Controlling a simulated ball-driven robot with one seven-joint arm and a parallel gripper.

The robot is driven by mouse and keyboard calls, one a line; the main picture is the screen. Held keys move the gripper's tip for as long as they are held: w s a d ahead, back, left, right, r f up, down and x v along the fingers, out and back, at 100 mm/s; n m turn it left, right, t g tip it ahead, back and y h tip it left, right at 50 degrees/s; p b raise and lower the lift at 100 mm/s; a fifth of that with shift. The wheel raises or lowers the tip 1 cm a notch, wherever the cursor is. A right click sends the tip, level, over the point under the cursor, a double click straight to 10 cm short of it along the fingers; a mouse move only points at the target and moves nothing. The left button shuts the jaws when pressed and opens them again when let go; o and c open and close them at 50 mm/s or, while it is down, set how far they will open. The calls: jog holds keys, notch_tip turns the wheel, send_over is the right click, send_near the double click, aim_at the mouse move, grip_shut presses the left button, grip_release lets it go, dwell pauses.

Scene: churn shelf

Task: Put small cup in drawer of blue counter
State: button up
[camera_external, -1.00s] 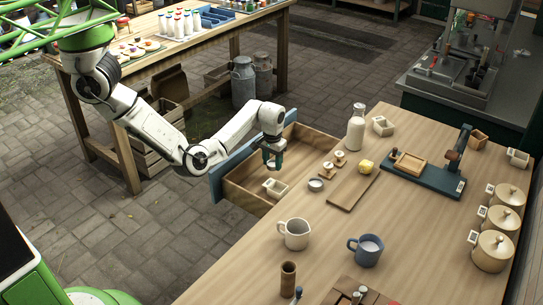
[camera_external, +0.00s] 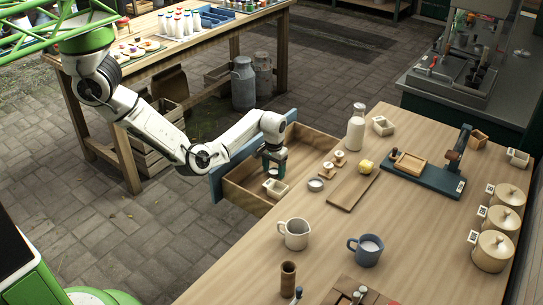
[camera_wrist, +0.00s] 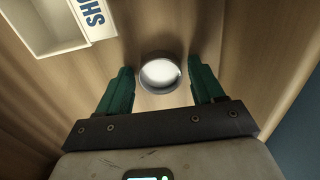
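The drawer (camera_external: 240,196) with its blue front is pulled out from the wooden-topped counter (camera_external: 330,225). My gripper (camera_external: 274,171) is low inside the drawer. In the wrist view, the small cup (camera_wrist: 160,74), round with a grey rim and a pale inside, sits between the two green fingertips of my gripper (camera_wrist: 161,83). Gaps show on both sides of the cup, so the fingers are open around it. The cup appears to stand on the drawer floor. In the outside view my fingers mostly hide it.
A small white labelled box (camera_external: 275,188) is in the drawer near the cup, also at top left in the wrist view (camera_wrist: 58,22). On the counter are a milk bottle (camera_external: 356,128), a small round dish (camera_external: 316,184), a cream mug (camera_external: 294,234) and a blue mug (camera_external: 366,250).

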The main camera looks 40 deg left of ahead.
aim_at(274, 173)
jog(key=shift+o, duration=0.5)
jog(key=shift+r, duration=0.15)
notch_tip(274, 173, up, 12)
jog(key=p, duration=0.1)
